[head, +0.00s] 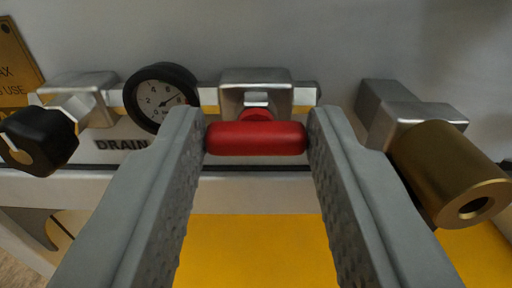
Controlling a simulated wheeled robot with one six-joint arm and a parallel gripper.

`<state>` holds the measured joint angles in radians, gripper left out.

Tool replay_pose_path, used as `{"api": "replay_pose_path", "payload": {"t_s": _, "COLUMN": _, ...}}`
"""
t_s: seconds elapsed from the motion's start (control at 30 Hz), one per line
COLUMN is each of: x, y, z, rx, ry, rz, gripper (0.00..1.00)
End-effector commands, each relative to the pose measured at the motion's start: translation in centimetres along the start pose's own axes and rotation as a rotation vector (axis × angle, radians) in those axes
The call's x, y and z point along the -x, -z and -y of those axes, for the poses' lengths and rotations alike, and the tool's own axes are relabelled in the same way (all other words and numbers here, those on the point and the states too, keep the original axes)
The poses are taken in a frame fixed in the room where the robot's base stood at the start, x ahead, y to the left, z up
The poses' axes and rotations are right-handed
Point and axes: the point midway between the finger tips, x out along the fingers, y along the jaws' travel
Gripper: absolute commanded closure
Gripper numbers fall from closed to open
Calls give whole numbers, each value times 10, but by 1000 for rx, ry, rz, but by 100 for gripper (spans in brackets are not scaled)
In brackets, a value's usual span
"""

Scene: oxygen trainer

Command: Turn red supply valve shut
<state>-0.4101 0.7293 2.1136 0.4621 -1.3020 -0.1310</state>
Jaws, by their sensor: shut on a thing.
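The red supply valve handle (256,138) is a red bar lying crosswise in front of a silver valve body (256,90). My gripper (256,128) has its two grey fingers at the left and right ends of the red bar. The fingers are shut on the bar, one at each end. The bar looks level in the picture. The fingertips cover its ends and part of the panel beside it.
A round gauge (161,97) sits just left of my gripper. A black knob (39,139) on a silver fitting is at the far left. A brass cylinder (451,174) juts out at right. A yellow surface (258,245) lies below.

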Motion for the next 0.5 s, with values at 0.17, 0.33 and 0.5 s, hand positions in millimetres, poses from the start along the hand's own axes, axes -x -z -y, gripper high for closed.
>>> {"api": "replay_pose_path", "payload": {"t_s": 0.17, "x": 0, "y": 0, "z": 0, "rx": -21, "ry": 0, "rz": 0, "gripper": 88}}
{"api": "replay_pose_path", "payload": {"t_s": 0.33, "x": 0, "y": 0, "z": 0, "rx": -88, "ry": 0, "rz": 0, "gripper": 88}}
{"api": "replay_pose_path", "payload": {"t_s": 0.5, "x": 0, "y": 0, "z": -1, "rx": -208, "ry": 0, "rz": 0, "gripper": 88}}
